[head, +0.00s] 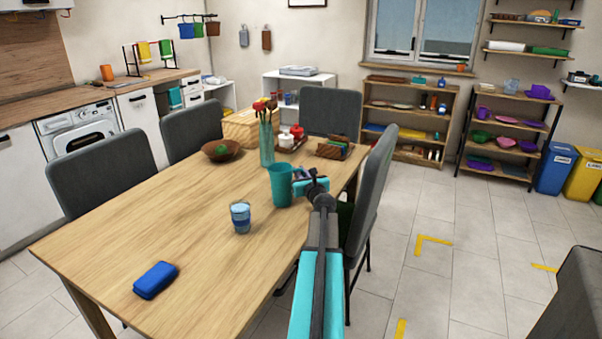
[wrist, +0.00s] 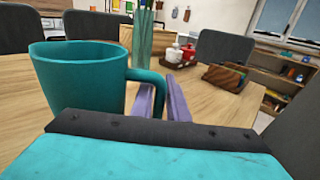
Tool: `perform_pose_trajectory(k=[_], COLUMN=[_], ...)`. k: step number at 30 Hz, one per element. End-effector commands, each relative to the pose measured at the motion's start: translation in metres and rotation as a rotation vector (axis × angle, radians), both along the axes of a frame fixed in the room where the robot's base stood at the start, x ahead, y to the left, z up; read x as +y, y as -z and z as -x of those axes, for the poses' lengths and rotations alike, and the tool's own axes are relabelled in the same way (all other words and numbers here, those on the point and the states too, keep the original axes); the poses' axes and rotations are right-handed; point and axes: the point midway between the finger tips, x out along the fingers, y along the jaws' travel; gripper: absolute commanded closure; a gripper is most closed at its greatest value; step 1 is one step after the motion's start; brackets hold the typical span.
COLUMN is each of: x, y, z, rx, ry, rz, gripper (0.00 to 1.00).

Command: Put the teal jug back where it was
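The teal jug (head: 280,186) is upright at the right part of the wooden table, near the far half. In the wrist view the jug (wrist: 85,80) fills the left side, with its handle towards my fingers and its base hidden. My gripper (head: 311,184) is at the jug's right side in the head view. In the wrist view its purple-grey fingers (wrist: 163,97) are close together with the handle between them, and appear shut on it. I cannot tell whether the jug's base touches the table.
A glass with blue (head: 240,217) stands just in front of the jug. A vase of flowers (head: 266,140) stands close behind it. A blue case (head: 155,280) lies at the table's near left. A grey chair (head: 371,190) is close to my arm. Open shelves (head: 508,120) stand at the back right.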

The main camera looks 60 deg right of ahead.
Motion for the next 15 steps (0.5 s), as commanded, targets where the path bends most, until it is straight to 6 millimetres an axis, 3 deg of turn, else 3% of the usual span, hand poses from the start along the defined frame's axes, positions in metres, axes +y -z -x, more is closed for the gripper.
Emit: perform_pose_trajectory(k=[2, 15], x=[-0.0002, -0.0007], y=[-0.0004, -0.0030], z=[0.0003, 0.0011], rx=[0.000, 0.000], ry=[0.000, 0.001], rz=[0.000, 0.000], gripper=[0.71, 0.71])
